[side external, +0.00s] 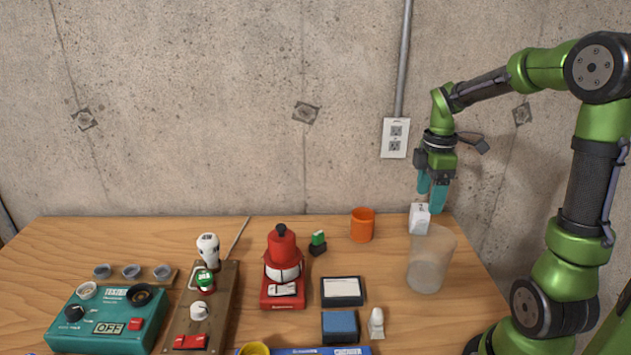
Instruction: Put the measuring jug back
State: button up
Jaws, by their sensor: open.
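A translucent, pale, cup-shaped vessel (430,262), which looks like the measuring jug, stands upright on the right part of the wooden table. No handle or markings on it can be made out. My gripper (432,196) points down, open, above the back right of the table. Its teal fingers are behind and above the translucent vessel, apart from it. A small white block-like object (419,217) with dark marks stands right below the fingers; whether they touch it cannot be told. The translucent vessel partly overlaps this white object's lower edge in the picture.
An orange mug (362,225) stands left of the white object. A red machine (283,270), a white-topped box (342,291), a blue block (340,327) and a teal control box (112,320) fill the middle and left. The concrete wall is close behind. Bare table lies around the vessel.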

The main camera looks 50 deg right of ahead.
jog(key=s+a+r+m+t+y, duration=0.1)
jog(key=s+a+r+m+t, duration=0.1)
jog(key=a+m, duration=0.4)
jog(key=s+a+r+m+t, duration=0.2)
jog(key=a+r+m+t, duration=0.3)
jog(key=a, duration=1)
jog(key=shift+s+a+m+y, duration=0.25)
jog(key=shift+m+y, duration=0.15)
jog(key=shift+m, duration=0.7)
jog(key=shift+o, duration=0.4)
jog(key=shift+r, duration=0.1)
